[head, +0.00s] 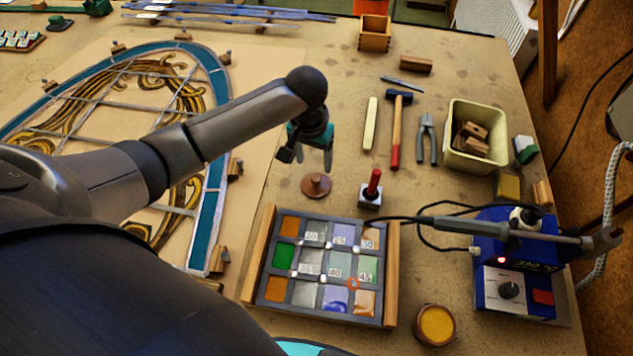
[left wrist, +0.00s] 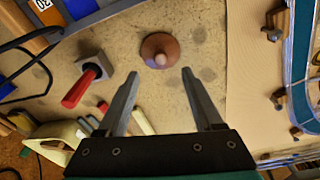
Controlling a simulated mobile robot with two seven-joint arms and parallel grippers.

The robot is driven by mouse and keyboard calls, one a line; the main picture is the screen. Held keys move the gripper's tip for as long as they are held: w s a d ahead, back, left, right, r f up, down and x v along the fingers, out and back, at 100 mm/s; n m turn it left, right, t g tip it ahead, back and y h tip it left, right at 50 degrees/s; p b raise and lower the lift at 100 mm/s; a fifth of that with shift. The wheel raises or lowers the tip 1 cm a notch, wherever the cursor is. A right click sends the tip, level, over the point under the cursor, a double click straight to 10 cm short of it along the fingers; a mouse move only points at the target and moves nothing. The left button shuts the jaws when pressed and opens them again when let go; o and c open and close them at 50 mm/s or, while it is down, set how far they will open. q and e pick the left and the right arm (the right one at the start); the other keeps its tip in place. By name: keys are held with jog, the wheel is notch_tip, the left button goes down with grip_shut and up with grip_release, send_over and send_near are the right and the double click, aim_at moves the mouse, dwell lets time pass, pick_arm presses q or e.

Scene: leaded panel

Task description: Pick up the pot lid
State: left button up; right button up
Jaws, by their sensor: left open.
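The pot lid (head: 316,185) is a small brown disc with a knob, lying on the table above the tray of glass samples. In the left wrist view the pot lid (left wrist: 159,50) shows its pale knob, just beyond and between the fingertips. My left gripper (head: 314,158) points down above the table, slightly behind the lid in the head view. In the left wrist view my left gripper (left wrist: 161,82) has its two fingers wide apart with nothing between them. My right gripper is not in view.
A red-handled tool in a metal block (head: 371,190) stands right of the lid. The sample tray (head: 257,287) lies in front. A blue soldering station (head: 520,272), a cream bin (head: 455,140), a hammer (head: 397,125) and an open pot (head: 435,325) are to the right. The leaded panel (head: 210,215) is left.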

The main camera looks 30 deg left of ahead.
aim_at(316, 178)
pick_arm(q)
jog(key=shift+w+a+f+b, duration=0.15)
jog(key=shift+w+f, duration=0.1)
jog(key=shift+f, duration=1.1)
jog(key=shift+w+d+f+b, duration=0.1)
jog(key=shift+w+f+b, duration=0.1)
jog(key=shift+f, duration=1.1)
jog(key=shift+w+a+f+b, duration=0.15)
jog(key=shift+w+f, duration=0.1)
jog(key=shift+f, duration=1.1)
jog(key=shift+d, duration=0.1)
jog(key=shift+c, duration=0.3)
grip_shut()
